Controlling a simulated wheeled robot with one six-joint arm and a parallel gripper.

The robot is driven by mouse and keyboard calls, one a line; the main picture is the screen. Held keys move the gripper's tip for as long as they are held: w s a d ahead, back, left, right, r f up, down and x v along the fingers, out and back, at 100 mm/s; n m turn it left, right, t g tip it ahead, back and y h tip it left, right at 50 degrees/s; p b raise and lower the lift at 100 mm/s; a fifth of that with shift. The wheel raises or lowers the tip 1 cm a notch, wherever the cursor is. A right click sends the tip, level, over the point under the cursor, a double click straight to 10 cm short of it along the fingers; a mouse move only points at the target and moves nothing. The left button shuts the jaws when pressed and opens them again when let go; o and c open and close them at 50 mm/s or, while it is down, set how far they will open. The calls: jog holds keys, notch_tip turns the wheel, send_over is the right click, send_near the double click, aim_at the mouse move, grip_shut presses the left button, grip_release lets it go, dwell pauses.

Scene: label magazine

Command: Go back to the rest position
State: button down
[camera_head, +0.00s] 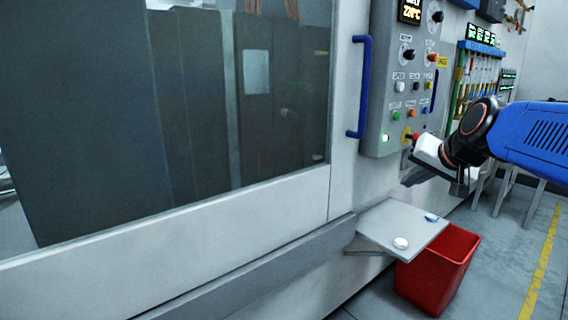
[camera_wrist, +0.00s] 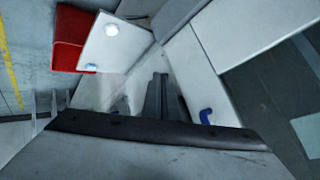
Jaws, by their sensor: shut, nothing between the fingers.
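My gripper (camera_head: 412,178) is at the right in the head view, on the end of my blue arm. It is in front of the machine's white side, just below the grey control panel (camera_head: 398,100) and above a small shelf. In the wrist view the fingers (camera_wrist: 158,95) show as a dark, narrow shape with nothing between them. The gripper is shut and empty. The grey shelf (camera_head: 385,235) carries a white round piece (camera_head: 400,243) and a small blue piece (camera_head: 431,217). The shelf also shows at the top of the wrist view (camera_wrist: 112,50).
A red bin (camera_head: 440,272) stands on the floor under the shelf. A blue door handle (camera_head: 361,88) sticks out left of the panel. A large glass door (camera_head: 180,110) fills the left. The floor right of the bin is open, with a yellow line (camera_head: 541,265).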

jog(key=s+a+f+n+g, duration=0.1)
jog(key=s+f+n+g, duration=0.1)
jog(key=s+f, duration=0.8)
jog(key=s+a+f+n+g+h, duration=0.1)
jog(key=s+f+n+g, duration=0.1)
jog(key=s+f, duration=0.8)
jog(key=s+n, duration=0.1)
jog(key=s, duration=0.4)
jog(key=shift+a+f+g, duration=0.15)
jog(key=shift+f+g, duration=0.15)
jog(key=shift+g, duration=0.1)
